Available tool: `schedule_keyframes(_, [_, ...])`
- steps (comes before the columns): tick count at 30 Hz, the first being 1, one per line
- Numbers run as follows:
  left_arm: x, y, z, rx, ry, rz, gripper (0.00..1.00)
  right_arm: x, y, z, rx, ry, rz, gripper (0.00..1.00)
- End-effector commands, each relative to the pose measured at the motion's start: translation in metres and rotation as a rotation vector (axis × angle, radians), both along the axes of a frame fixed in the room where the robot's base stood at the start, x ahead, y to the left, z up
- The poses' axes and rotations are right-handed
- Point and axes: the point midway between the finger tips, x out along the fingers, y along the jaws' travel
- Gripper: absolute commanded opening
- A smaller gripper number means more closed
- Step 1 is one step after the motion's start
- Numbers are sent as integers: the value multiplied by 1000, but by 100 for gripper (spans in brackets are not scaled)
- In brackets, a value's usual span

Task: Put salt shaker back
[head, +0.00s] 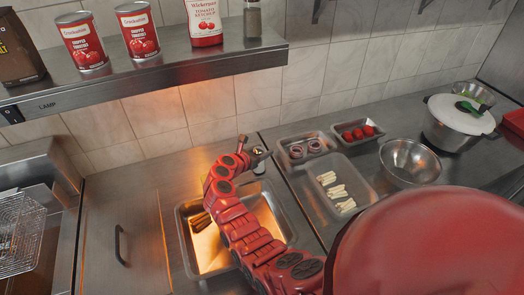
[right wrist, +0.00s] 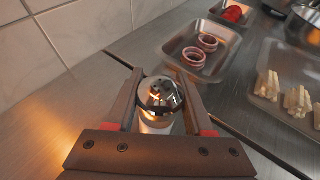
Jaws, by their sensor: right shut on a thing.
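My right gripper (head: 252,155) is at the far end of the red arm, over the steel counter near the tiled wall. In the right wrist view my right gripper (right wrist: 160,105) is shut on the salt shaker (right wrist: 160,97), its fingers on both sides of it. The shaker has a shiny, perforated metal cap and a pale body, mostly hidden below the cap. In the head view the salt shaker (head: 258,165) shows only as a small part at the gripper. I cannot tell if its base touches the counter. My left gripper is not in view.
A steel shelf (head: 150,75) above holds two tomato cans (head: 82,42), a ketchup container (head: 205,22) and a grey-topped shaker (head: 252,18). A lit tray (head: 190,255) lies below the arm. Food trays (head: 300,140), a bowl (head: 410,162) and a pot (head: 455,125) stand right.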

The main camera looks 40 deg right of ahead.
Motion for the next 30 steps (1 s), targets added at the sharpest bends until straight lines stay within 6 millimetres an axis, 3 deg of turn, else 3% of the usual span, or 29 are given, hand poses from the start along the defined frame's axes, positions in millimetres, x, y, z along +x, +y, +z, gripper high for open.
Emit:
schedule_keyframes(4, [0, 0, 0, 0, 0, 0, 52, 0, 0, -2, -1, 1, 2, 0])
schedule_keyframes(5, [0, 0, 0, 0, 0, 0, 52, 0, 0, -3, 1, 1, 1, 56])
schedule_keyframes(9, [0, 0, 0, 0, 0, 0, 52, 0, 0, -3, 1, 0, 1, 82])
schedule_keyframes(20, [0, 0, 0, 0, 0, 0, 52, 0, 0, 1, 1, -2, 0, 83])
schedule_keyframes(26, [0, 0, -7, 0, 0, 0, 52, -7, 23, 8, 1, -4, 4, 83])
schedule_keyframes(30, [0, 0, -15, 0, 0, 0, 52, -16, 49, 18, 1, -7, 6, 83])
